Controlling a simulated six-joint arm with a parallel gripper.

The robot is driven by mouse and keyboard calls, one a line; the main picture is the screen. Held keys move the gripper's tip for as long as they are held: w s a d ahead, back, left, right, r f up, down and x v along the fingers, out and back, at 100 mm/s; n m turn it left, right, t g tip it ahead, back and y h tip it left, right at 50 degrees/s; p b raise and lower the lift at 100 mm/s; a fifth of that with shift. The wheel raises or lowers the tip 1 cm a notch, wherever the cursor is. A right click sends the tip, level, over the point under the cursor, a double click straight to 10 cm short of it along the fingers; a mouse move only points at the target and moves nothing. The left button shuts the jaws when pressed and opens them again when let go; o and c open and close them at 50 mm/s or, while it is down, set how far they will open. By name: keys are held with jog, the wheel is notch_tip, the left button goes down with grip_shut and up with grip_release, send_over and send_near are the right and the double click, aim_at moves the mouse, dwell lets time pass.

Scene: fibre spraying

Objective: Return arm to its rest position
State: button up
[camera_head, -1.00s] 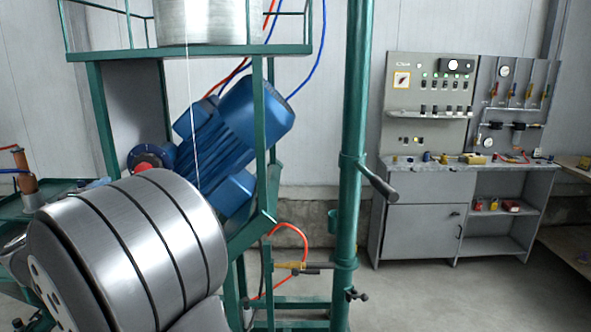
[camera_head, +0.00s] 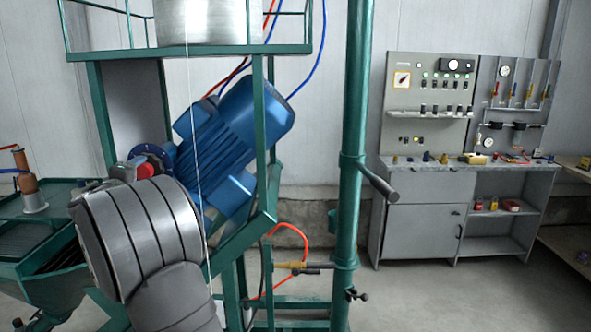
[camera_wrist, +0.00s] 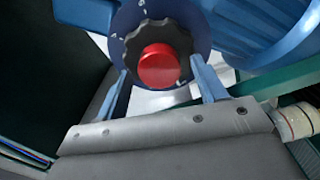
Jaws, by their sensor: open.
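My gripper (camera_wrist: 158,68) is open, with one finger on each side of a black knob (camera_wrist: 135,48) with a red centre (camera_wrist: 159,66). I cannot tell whether the fingers touch the knob. The knob sits on a blue numbered dial (camera_wrist: 198,35). In the head view, my arm rises from the bottom left, and its end is beside the red part (camera_head: 150,173) at the blue motor (camera_head: 233,130). The fingers are hard to make out there. Nothing is seen held between the fingers.
A green frame (camera_head: 275,185) surrounds the motor, with a green post (camera_head: 352,150) to its right. A thin white strand hangs in front of the motor. A green hopper table (camera_head: 40,235) stands left of my arm. A grey workbench (camera_head: 425,215) is farther right, with open floor before it.

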jog(key=m, duration=0.7)
jog(key=shift+m, duration=0.4)
jog(key=m, duration=0.4)
jog(key=shift+d+r, duration=0.1)
jog(key=shift+m, duration=1.9)
jog(key=shift+o, duration=0.5)
